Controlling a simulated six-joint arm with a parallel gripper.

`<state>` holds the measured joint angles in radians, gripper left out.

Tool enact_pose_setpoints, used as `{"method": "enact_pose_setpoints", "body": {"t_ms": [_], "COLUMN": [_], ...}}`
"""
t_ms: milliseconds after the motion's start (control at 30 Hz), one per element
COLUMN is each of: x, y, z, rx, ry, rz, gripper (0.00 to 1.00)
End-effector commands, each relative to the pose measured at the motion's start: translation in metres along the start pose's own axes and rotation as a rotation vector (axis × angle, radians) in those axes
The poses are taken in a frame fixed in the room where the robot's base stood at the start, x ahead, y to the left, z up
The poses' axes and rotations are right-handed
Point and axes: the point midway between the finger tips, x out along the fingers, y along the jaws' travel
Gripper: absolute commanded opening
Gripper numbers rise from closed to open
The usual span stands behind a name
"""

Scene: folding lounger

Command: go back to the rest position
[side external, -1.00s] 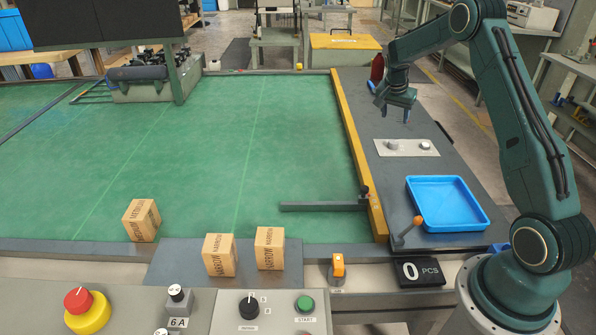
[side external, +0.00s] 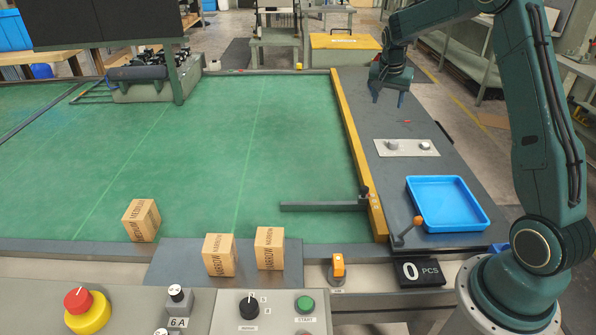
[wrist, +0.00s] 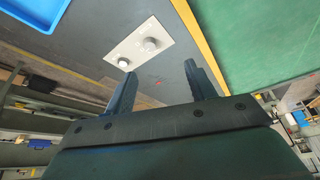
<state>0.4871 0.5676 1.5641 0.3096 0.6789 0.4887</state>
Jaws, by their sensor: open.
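My dark green gripper (side external: 388,98) hangs over the far part of the grey side table (side external: 440,160), to the right of the yellow rail. Its two fingers point down, apart and with nothing between them. In the wrist view the open fingers (wrist: 160,70) reach over bare grey tabletop, with a small red mark (wrist: 157,82) near them. That mark also shows on the table in the side view (side external: 407,121).
A plate with two knobs (side external: 406,147) and a blue tray (side external: 447,204), empty, lie nearer on the side table. A yellow rail (side external: 355,150) borders the green mat (side external: 200,150). Three cardboard boxes (side external: 141,220) stand at the front left. A lever with an orange knob (side external: 417,221) stands by the tray.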

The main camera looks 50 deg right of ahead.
Motion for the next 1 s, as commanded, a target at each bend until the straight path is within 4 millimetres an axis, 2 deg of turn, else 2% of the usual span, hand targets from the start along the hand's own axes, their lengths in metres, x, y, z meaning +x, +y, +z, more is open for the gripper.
{"method": "enact_pose_setpoints", "body": {"t_ms": [33,100,333,500,700,1000], "x": [-0.018,-0.038,-0.1,-0.141,-0.182,-0.229], "y": [-0.003,-0.006,-0.007,-0.001,0.012,0.043], "z": [0.007,0.018,0.057,0.088,0.128,0.188], "rx": [-0.028,-0.072,-0.213,-0.317,-0.442,-0.633], "ry": [0.003,0.002,0.001,0.003,0.007,0.021], "rz": [-0.018,-0.039,-0.108,-0.158,-0.215,-0.301], "gripper": [0.55,0.55,0.55,0.55,0.55,0.55]}}
